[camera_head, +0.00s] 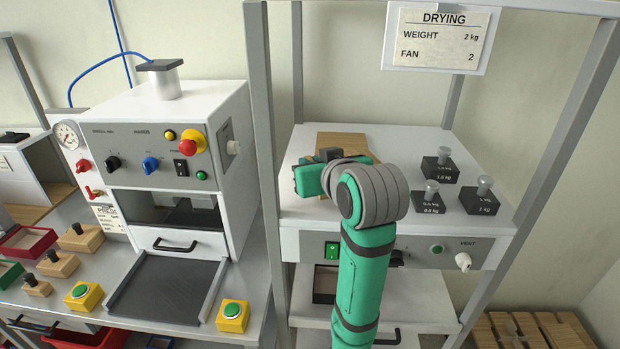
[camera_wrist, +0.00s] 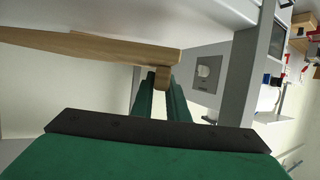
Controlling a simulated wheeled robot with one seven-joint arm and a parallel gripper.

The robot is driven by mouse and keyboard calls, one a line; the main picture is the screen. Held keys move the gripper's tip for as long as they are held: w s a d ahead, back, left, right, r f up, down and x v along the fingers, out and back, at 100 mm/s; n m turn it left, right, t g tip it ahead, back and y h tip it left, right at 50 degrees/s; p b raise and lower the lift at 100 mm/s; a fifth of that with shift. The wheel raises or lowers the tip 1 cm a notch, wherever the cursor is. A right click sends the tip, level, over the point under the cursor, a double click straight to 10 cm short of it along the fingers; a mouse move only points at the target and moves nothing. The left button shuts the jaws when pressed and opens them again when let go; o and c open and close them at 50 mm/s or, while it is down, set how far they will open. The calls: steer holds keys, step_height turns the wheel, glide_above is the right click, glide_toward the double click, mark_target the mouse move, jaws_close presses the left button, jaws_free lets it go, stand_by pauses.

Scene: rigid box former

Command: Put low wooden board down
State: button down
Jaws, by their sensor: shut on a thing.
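The low wooden board (camera_head: 341,141) is over the white top of the drying station (camera_head: 395,138), toward its left side. My gripper (camera_head: 320,172) is at the board's near side, and my green arm hides part of the board. In the wrist view the board (camera_wrist: 90,43) spans the upper left, with a small wooden block under its right end. My gripper's green fingers (camera_wrist: 160,84) are shut on the board at that block. I cannot tell whether the board touches the white top.
Three black weights with metal knobs, one of them here (camera_head: 436,168), stand right of my arm on the white top. A drying sign (camera_head: 440,38) hangs above. Grey frame posts (camera_head: 262,130) flank the station. A white press machine (camera_head: 165,150) stands to the left.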

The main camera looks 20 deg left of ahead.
steer(key=shift+w+a+f, duration=0.1)
steer(key=shift+a+f, duration=0.15)
steer(key=shift+f, duration=1.65)
steer(key=shift+w, duration=0.1)
steer(key=c, duration=2.1)
jaws_free()
steer(key=shift+f, duration=0.15)
steer(key=o, duration=0.4)
steer(key=shift+a, duration=0.15)
steer(key=shift+s, duration=0.2)
